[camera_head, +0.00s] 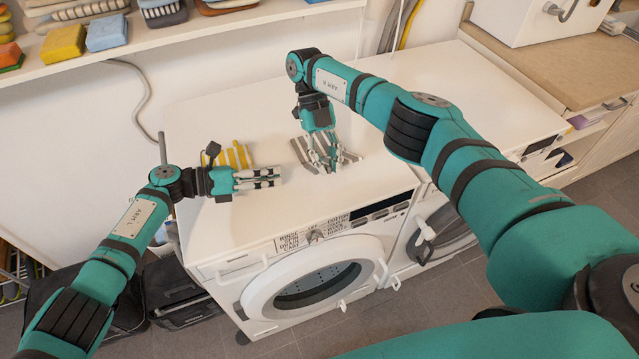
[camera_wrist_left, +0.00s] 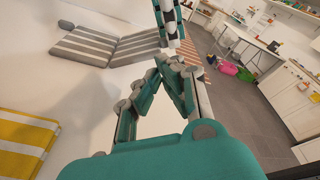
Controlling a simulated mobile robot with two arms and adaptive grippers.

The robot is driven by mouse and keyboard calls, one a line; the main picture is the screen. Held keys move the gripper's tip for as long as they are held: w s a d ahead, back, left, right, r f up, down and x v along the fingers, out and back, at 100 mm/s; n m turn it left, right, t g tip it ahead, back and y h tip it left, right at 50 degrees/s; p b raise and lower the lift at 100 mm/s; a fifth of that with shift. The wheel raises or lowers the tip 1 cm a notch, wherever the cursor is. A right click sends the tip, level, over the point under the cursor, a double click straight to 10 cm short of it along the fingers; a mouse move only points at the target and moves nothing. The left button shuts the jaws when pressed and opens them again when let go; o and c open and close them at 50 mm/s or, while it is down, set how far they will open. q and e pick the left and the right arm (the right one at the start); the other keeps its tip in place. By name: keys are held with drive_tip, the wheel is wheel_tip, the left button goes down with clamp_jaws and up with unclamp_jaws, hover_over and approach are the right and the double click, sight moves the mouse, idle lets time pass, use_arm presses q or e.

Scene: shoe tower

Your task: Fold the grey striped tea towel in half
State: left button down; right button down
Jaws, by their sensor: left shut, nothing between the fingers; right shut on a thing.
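The grey striped tea towel (camera_head: 299,150) lies on top of the white washing machine, partly hidden by my right gripper. In the left wrist view the towel (camera_wrist_left: 85,45) shows two striped panels meeting at a crease, with the right panel tilted up. My right gripper (camera_head: 325,165) points down over the towel and is shut on it; the exact pinch is hard to see. Its fingers also show at the towel's right side in the left wrist view (camera_wrist_left: 168,30). My left gripper (camera_head: 276,177) is shut and empty, left of the towel and apart from it.
A yellow striped towel (camera_head: 238,154) lies on the machine top behind my left gripper. The washing machine's white top (camera_head: 210,237) is clear toward the front. A shelf (camera_head: 170,38) with folded cloths and sponges runs along the wall.

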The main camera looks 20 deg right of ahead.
use_arm(q)
drive_tip(key=shift+s+d+f+m+g+y, duration=0.25)
drive_tip(key=shift+s+d+m+g, duration=0.15)
drive_tip(key=shift+s, duration=0.2)
drive_tip(key=shift+s+d+f+m+g+y, duration=0.3)
drive_tip(key=shift+s+g, duration=0.1)
drive_tip(key=shift+s, duration=0.15)
drive_tip(key=x, duration=0.9)
drive_tip(key=shift+d, duration=0.2)
drive_tip(key=shift+w+r, duration=0.2)
drive_tip(key=shift+r, duration=0.05)
use_arm(e)
drive_tip(key=c, duration=1.3)
unclamp_jaws()
